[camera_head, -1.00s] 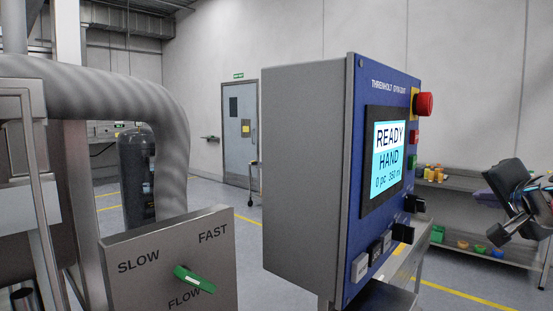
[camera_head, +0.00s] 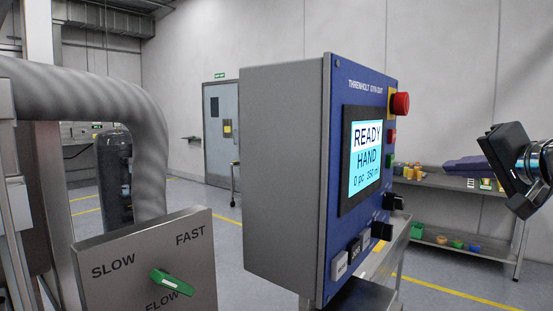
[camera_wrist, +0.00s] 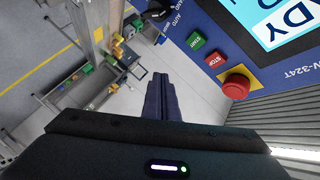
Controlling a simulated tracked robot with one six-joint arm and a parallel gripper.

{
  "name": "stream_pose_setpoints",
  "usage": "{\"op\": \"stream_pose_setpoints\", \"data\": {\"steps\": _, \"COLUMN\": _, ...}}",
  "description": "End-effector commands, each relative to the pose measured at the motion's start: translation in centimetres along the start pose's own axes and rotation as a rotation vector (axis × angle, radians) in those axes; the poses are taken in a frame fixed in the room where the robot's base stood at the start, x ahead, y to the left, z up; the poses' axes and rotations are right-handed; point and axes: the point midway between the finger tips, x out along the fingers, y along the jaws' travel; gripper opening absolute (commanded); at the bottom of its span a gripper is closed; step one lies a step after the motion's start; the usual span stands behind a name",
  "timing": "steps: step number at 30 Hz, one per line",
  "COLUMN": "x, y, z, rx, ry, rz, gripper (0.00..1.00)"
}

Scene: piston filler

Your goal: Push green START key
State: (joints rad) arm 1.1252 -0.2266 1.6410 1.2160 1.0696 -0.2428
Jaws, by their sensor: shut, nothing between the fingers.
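The green START key (camera_wrist: 195,41) is on the blue panel face in the wrist view, above the red STOP key (camera_wrist: 216,59). In the head view the START key (camera_head: 389,160) shows small at the panel's right edge, seen almost side-on. My gripper (camera_wrist: 161,76) is shut and empty, its dark purple fingers together. The fingertips are left of and below the START key in the wrist picture, apart from it. In the head view my gripper (camera_head: 449,168) points left toward the panel, with a gap between.
A red mushroom button (camera_wrist: 237,85) sits beside STOP. Black knobs (camera_head: 393,201) stick out lower on the panel. The screen (camera_head: 366,158) reads READY, HAND, 0 pc, 350 ml. A shelf (camera_head: 460,250) with small bins stands behind. A FLOW lever (camera_head: 172,282) is at left.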

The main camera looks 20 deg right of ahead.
Motion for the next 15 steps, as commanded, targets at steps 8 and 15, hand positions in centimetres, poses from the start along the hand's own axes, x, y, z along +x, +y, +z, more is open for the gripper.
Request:
{"op": "stream_pose_setpoints", "data": {"steps": 8, "x": 1.6, "y": -1.2, "z": 1.3, "rx": -0.001, "ry": -0.004, "rz": -0.002, "gripper": 0.0}}
{"op": "stream_pose_setpoints", "data": {"steps": 15, "x": 3.4, "y": -2.5, "z": 2.6, "rx": -0.001, "ry": -0.005, "rz": -0.002, "gripper": 0.0}}
